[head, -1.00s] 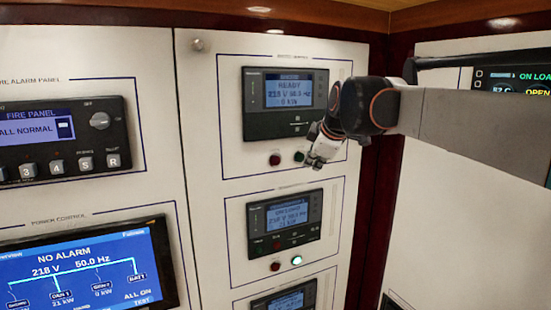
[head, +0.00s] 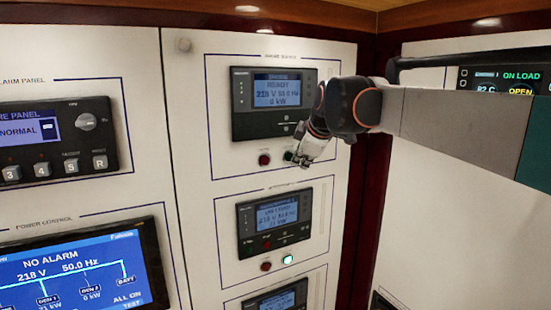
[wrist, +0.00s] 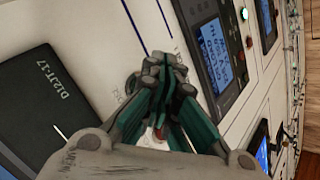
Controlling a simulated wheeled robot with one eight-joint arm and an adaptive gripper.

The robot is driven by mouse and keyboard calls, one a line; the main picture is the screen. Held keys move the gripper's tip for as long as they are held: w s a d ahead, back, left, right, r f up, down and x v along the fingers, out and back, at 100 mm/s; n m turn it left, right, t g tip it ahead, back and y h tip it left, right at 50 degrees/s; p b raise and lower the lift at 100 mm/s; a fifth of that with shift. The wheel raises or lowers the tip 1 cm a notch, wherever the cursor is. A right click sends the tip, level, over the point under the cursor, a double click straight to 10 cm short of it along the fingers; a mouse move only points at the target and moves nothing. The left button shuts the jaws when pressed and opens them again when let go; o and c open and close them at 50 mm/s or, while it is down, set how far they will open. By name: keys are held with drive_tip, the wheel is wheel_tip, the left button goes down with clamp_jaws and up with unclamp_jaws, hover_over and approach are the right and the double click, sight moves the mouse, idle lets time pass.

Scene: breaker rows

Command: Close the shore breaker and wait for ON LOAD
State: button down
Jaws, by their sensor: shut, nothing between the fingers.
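The top breaker module (head: 273,100), its heading too small to read for sure, shows READY, 218 V, 50.0 Hz and 0 kW in the head view. Below it are a red button (head: 264,160) and a dark green, unlit button (head: 288,155), partly covered by my gripper (head: 301,161). My gripper is shut and empty, its fingertips at or just in front of the green button; contact cannot be told. In the wrist view the closed fingertips (wrist: 165,72) hide what lies directly ahead.
The module below (head: 274,221) appears to read ON LOAD; its green button (head: 288,259) is lit, beside a red one (head: 266,266). A power control screen (head: 80,272) shows NO ALARM. A right-hand display (head: 505,82) shows ON LOAD and OPEN.

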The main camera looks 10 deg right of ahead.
drive_tip(key=shift+w, duration=0.1)
idle(0.6)
drive_tip(key=shift+w+a, duration=0.15)
drive_tip(key=shift+w, duration=0.2)
drive_tip(key=shift+w+a, duration=0.15)
drive_tip(key=shift+w, duration=0.25)
idle(0.6)
drive_tip(key=shift+s, duration=0.2)
drive_tip(key=shift+s+d, duration=0.3)
drive_tip(key=shift+s, duration=0.35)
drive_tip(key=s, duration=0.1)
drive_tip(key=s+d, duration=0.1)
drive_tip(key=s, duration=0.2)
drive_tip(key=shift+s+d, duration=0.25)
drive_tip(key=shift+s, duration=0.15)
drive_tip(key=shift+w, duration=0.1)
